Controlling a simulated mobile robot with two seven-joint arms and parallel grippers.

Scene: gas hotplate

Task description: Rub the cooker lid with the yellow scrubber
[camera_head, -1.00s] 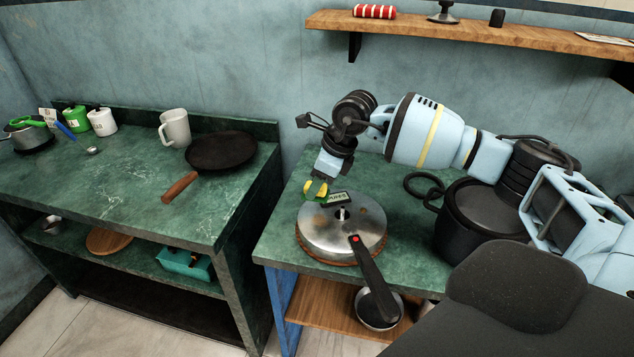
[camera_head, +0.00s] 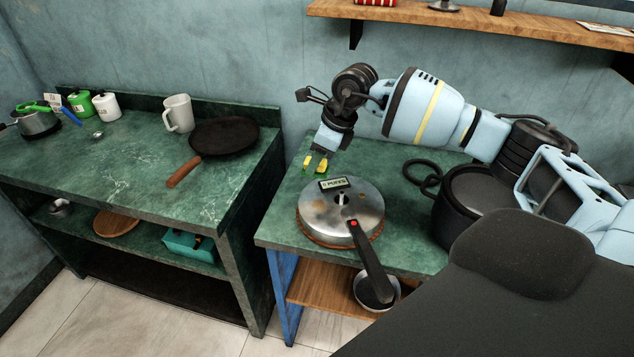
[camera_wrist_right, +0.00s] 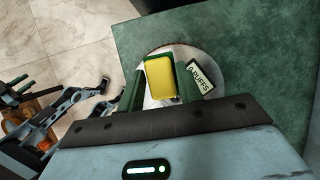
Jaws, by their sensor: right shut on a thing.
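The cooker lid (camera_head: 322,212) is a round metal disc with a long black handle, on the green counter in the head view. It shows partly behind my fingers in the wrist view (camera_wrist_right: 178,52). My right gripper (camera_head: 316,164) is shut on the yellow scrubber (camera_head: 320,167). In the wrist view the scrubber (camera_wrist_right: 160,77) sits between the two green fingers of the gripper (camera_wrist_right: 160,90). In the head view the scrubber is above and behind the lid's back-left rim and looks apart from it. My left gripper is not clearly seen.
A small dark block with a PUFFS label (camera_head: 333,183) is at the lid's back rim. A large black pot (camera_head: 480,195) stands right of the lid. A frying pan (camera_head: 222,136) and a white mug (camera_head: 179,113) are on the left counter, across a gap.

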